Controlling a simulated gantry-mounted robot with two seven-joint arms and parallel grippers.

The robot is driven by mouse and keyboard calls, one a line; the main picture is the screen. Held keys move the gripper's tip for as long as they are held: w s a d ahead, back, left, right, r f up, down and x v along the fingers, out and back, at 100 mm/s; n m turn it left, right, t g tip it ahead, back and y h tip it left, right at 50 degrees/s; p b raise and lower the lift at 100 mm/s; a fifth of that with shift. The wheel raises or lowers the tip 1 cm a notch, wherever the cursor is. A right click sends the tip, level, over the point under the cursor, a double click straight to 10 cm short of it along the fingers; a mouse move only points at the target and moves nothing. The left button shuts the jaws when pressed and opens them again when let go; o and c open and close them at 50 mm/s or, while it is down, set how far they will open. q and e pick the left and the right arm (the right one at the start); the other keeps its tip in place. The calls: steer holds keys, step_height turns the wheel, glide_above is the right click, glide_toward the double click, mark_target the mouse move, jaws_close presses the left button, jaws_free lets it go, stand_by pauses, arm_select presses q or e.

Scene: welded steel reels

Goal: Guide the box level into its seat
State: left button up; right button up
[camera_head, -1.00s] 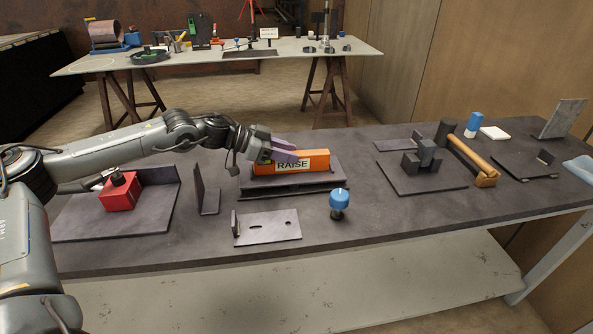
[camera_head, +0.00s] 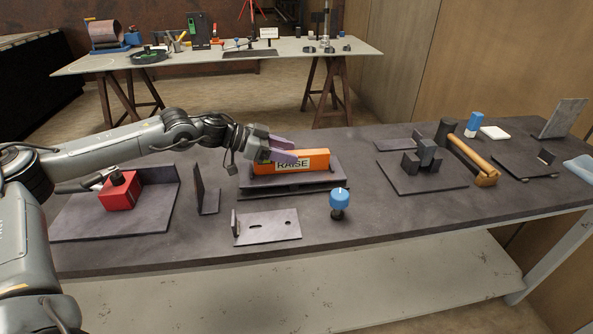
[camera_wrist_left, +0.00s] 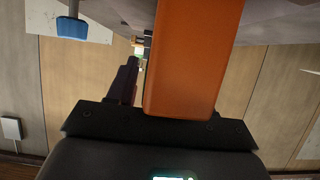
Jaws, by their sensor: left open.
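The box is an orange block (camera_head: 318,162) with a pale label reading RAISE. It lies lengthwise and looks about level on a dark stepped plate (camera_head: 338,177) at mid-bench. Whether it is fully down in a seat cannot be told. My left gripper (camera_head: 287,151) is open at the box's upper left part, its purple fingers at the box. In the left wrist view the orange box (camera_wrist_left: 194,60) fills the middle, in front of the gripper body. One dark finger shows left of it; the other is hidden. My right gripper is not in view.
A dark upright bracket (camera_head: 205,195) stands left of the box. A slotted plate (camera_head: 268,227) and a blue knob (camera_head: 339,198) are in front. A red block (camera_head: 119,192) is further left. Dark blocks on a plate (camera_head: 425,180) and a hammer (camera_head: 470,160) are to the right.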

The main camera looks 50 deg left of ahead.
arm_select(q)
steer(key=shift+s, duration=0.15)
steer(key=shift+b+v, duration=0.6)
steer(key=shift+v, duration=0.7)
steer(key=shift+s+a+r, duration=0.1)
steer(key=shift+a+r, duration=0.05)
steer(key=o, duration=0.6)
steer(key=shift+c, duration=0.2)
steer(key=o, duration=0.4)
steer(key=shift+c, duration=0.2)
